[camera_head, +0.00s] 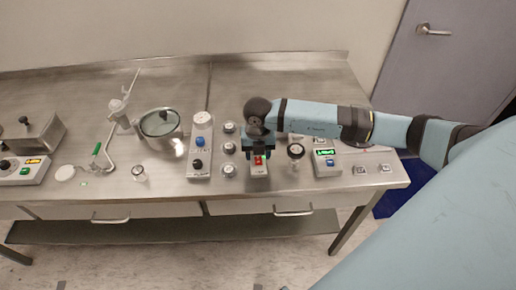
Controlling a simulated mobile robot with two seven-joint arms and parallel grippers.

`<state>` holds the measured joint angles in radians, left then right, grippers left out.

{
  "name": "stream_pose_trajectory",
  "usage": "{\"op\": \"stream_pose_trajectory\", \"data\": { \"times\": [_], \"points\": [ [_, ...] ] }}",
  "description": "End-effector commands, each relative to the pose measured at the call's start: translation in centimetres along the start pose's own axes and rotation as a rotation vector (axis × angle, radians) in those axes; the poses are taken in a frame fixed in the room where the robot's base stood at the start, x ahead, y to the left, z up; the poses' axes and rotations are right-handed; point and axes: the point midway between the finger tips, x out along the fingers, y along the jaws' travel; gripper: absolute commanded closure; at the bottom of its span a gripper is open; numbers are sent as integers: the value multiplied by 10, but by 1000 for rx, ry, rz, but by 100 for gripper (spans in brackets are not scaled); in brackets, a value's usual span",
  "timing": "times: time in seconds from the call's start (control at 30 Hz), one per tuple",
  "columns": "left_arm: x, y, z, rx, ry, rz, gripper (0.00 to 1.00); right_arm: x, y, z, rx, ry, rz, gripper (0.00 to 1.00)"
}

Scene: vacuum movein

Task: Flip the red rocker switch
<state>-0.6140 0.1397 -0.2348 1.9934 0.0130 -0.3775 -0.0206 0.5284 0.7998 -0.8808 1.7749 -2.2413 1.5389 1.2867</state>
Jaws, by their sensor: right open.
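The red rocker switch (258,160) sits on a small light-coloured box on the steel bench, with a small green patch below the red. My right gripper (258,152) hangs from the blue arm that comes in from the right. It points down over the box, with its fingers around or just above the switch. I cannot tell whether it touches the switch. The gripper hides the back of the box. The left gripper does not show.
On the steel bench (225,100), a grey control box (199,165) stands left of the switch. Small round-topped containers (229,148) stand between them. A glass vessel (295,164) and a box with a green display (326,163) stand to the right. A lidded pot (160,145) is further left.

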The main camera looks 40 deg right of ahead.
Motion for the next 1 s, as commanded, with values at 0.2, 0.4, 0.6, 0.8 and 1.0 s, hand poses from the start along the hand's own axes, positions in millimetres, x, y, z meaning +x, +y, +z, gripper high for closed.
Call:
{"op": "stream_pose_trajectory", "data": {
  "times": [0.2, 0.4, 0.6, 0.8, 1.0],
  "points": [
    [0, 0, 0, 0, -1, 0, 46, 0, 0, 0, 0, 0, 0, 92],
    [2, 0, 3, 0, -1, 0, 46, 1, 0, -1, -1, -20, -1, 100],
    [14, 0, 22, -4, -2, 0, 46, 4, 0, -6, -5, -205, -1, 100],
    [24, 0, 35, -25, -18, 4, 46, 0, 0, -8, -2, -365, 0, 100],
    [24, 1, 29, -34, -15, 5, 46, -6, 0, -9, 1, -403, -1, 100]
  ]
}}
